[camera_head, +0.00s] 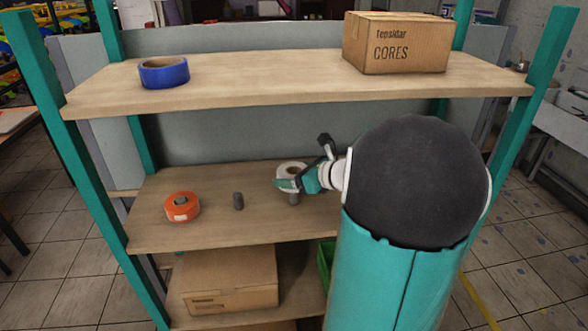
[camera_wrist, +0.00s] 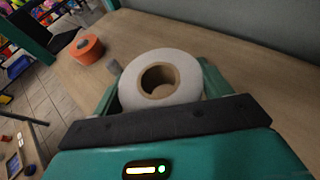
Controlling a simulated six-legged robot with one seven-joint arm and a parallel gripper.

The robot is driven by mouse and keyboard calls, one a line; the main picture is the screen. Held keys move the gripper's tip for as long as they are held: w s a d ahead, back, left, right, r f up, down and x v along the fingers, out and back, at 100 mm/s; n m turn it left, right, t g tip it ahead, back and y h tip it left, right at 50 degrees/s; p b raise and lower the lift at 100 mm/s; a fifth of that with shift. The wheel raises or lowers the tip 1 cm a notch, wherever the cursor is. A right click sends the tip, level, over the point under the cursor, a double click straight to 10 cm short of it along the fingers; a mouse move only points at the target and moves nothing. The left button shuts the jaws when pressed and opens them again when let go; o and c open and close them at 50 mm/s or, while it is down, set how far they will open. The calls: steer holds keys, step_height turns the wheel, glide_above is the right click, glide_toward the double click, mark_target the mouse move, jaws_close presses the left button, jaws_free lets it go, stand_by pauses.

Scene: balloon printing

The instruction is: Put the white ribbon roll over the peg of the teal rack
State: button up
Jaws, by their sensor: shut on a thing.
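The white ribbon roll (camera_head: 291,167) has a brown core. It is held between the fingers of my gripper (camera_head: 290,182), over the middle shelf. The wrist view also shows the roll (camera_wrist: 184,62), its hole facing the camera, with a finger on each side and no peg visible inside. The teal rack (camera_head: 85,165) has short grey pegs on its middle shelf. A bare peg (camera_head: 238,201) stands left of the roll and also shows in the wrist view (camera_wrist: 114,66). Another peg (camera_head: 294,198) shows just below my gripper. The exact gap between roll and peg is unclear.
An orange roll (camera_head: 182,212) sits around a peg at the left of the middle shelf. A blue roll (camera_head: 164,77) and a cardboard box (camera_head: 400,45) stand on the upper shelf, above my arm. Another box (camera_head: 232,283) is below. Shelf room is clear between the pegs.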

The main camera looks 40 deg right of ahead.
steer(key=shift+f, duration=3.25)
steer(key=o, duration=1.1)
steer(key=shift+s, duration=0.1)
steer(key=v, duration=1.3)
steer(key=shift+s+r, duration=0.25)
